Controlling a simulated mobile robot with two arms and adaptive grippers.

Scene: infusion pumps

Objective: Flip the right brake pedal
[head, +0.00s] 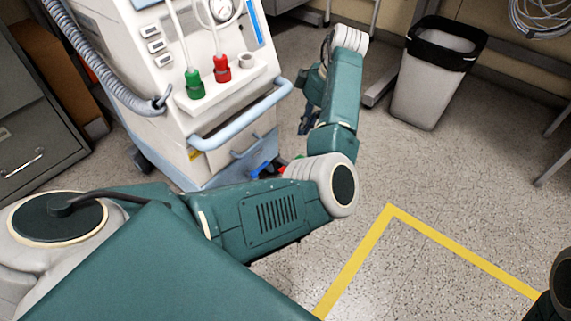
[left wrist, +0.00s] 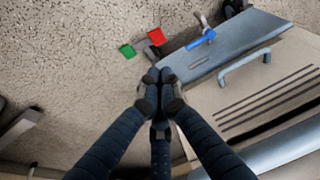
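A pedal with a red plate (left wrist: 156,36) and a green plate (left wrist: 127,51) sits low at the machine's base in the left wrist view. In the head view, only its red part (head: 284,166) shows clearly, partly hidden by my left arm. My left gripper (left wrist: 160,78) has its dark fingers drawn together with nothing visible between them. Its tips appear just below the pedal in the left wrist view, and I cannot tell whether they touch it. In the head view the left gripper (head: 306,120) is small, dark and partly hidden behind my forearm. My right gripper is not in view.
The white machine (head: 170,80) has a light-blue handle (head: 240,115) and a blue lever (left wrist: 201,40) near the pedal. A grey bin (head: 425,90) stands at the back right. A grey cabinet (head: 30,130) is at left. Speckled floor with yellow tape (head: 390,212) is clear at right.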

